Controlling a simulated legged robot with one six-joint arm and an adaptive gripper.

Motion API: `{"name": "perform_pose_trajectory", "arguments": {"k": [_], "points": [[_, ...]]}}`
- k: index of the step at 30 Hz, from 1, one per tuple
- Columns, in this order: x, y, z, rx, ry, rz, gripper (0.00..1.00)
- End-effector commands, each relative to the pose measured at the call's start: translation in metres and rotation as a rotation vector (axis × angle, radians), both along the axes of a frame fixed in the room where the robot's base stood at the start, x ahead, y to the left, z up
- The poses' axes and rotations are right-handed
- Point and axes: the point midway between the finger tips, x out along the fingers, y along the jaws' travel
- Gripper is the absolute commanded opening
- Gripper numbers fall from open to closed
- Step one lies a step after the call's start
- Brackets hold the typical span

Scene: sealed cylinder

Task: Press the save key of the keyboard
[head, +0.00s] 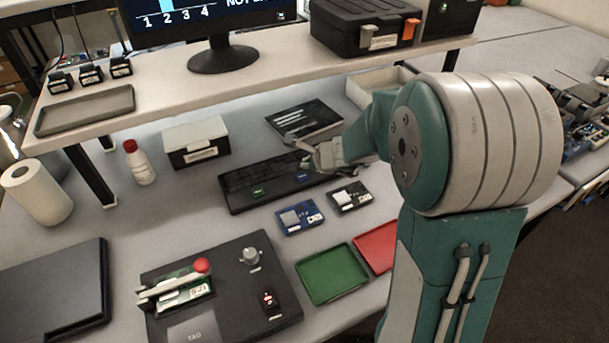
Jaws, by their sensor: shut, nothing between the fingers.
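The black keyboard (235,182) lies on the bench below the raised shelf. It has one green key (258,192) and one blue key (302,177); their labels are too small to read, so I cannot tell which is the save key. My gripper (292,139) is shut and empty, over the right part of the keyboard. Its fingers point left, toward the far edge of the keyboard. I cannot tell whether it touches the keyboard. My gripper and wrist hide the keyboard's right end.
A monitor (190,30) stands on the shelf (285,65). In front are a blue board (299,217), a black board (350,196), a green tray (331,274), a red tray (378,246) and a test fixture (225,270).

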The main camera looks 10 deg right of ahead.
Motion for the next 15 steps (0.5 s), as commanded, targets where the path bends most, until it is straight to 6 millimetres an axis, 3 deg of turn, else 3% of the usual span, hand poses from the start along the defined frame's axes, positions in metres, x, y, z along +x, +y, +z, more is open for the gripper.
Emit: {"name": "perform_pose_trajectory", "arguments": {"k": [6, 15], "points": [[-0.0001, 0.0047, -0.0131, -0.005, 0.0, 0.001, 0.0], [-0.0001, 0.0018, -0.0143, -0.003, 0.0, 0.002, 0.0]]}}
